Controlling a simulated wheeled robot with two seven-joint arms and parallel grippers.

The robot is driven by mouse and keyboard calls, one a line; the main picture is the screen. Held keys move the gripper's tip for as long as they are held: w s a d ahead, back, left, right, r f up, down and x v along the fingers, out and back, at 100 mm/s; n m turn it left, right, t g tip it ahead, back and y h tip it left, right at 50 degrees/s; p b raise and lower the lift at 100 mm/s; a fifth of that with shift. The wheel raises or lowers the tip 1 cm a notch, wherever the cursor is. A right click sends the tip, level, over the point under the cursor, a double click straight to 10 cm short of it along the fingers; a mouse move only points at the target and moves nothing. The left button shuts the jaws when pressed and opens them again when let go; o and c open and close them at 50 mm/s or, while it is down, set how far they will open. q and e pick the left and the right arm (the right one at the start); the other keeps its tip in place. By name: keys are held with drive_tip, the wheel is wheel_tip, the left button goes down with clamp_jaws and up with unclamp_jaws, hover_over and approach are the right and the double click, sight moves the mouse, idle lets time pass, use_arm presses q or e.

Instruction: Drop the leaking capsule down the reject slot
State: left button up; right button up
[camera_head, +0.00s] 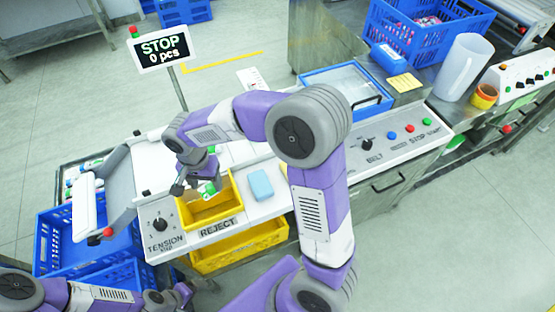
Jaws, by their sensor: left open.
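The yellow reject slot (212,213) is an open yellow box in the white panel, above the REJECT label. A small green and white capsule (208,189) shows at the box's back part. My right gripper (194,187) is just above the box, with the capsule at its fingertips. I cannot tell whether the fingers grip the capsule or only stand beside it, nor whether it leaks. My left gripper (180,296) is open, low at the bottom edge, in front of the panel and partly hidden.
A light blue block (261,185) lies right of the slot. A yellow bin (240,247) stands below the panel. The tension knob (159,225) is left of the slot. A sign (161,49) reads STOP, 0 pcs.

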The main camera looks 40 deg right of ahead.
drive_tip(key=o, duration=0.3)
drive_tip(key=shift+r, duration=0.1)
wheel_tip(320, 180, up, 7)
drive_tip(key=p, duration=0.1)
drive_tip(key=shift+r+p, duration=0.2)
drive_tip(key=shift+p, duration=0.15)
idle(0.3)
